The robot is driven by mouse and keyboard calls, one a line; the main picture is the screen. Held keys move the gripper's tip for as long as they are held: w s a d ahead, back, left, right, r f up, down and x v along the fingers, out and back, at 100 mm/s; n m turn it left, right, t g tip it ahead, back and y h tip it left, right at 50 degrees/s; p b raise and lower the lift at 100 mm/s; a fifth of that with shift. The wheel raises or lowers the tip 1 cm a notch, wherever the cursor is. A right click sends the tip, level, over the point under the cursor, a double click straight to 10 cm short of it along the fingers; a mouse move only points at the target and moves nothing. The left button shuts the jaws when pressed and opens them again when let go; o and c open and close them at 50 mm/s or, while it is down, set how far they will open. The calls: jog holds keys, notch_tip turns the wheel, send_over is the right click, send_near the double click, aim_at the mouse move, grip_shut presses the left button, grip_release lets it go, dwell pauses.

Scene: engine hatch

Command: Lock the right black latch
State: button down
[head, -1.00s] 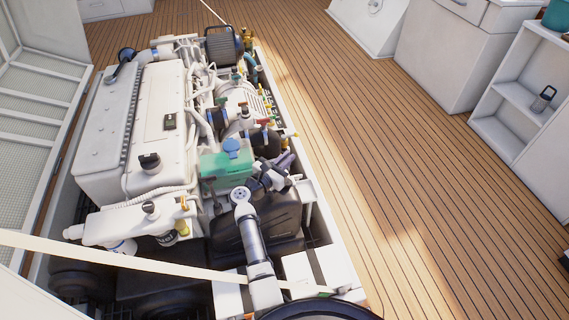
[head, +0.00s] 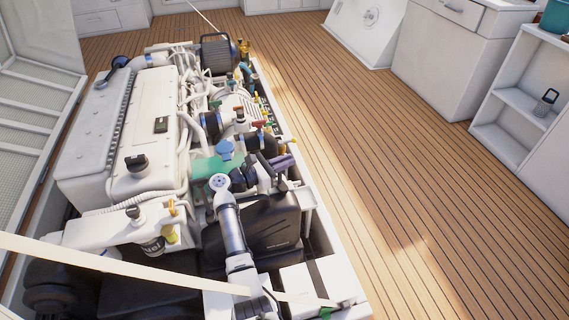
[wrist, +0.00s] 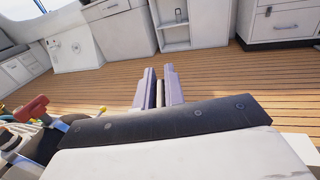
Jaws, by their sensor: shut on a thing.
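My gripper (head: 286,161) is in the middle of the head view, over the right side of the engine bay, beside the green tank (head: 207,166). Its two purple-grey fingers point right, towards the deck. In the wrist view the fingers (wrist: 160,88) stand close together beyond my dark wrist edge. They are shut on a thin dark piece (wrist: 160,93) that shows as a narrow strip between them. I cannot make out whether this piece is the right black latch. No latch can be clearly told apart, as my arm and gripper cover part of this area.
A white engine (head: 90,150) fills the bay to the left. A black box (head: 275,225) lies below my gripper, and a white box (head: 312,285) with a black strap sits at the front. The wooden deck (head: 400,190) to the right is clear up to white cabinets (head: 440,60).

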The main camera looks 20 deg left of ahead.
jog(key=shift+r, duration=0.15)
jog(key=c, duration=1.5)
grip_release()
jog(key=shift+s, duration=0.1)
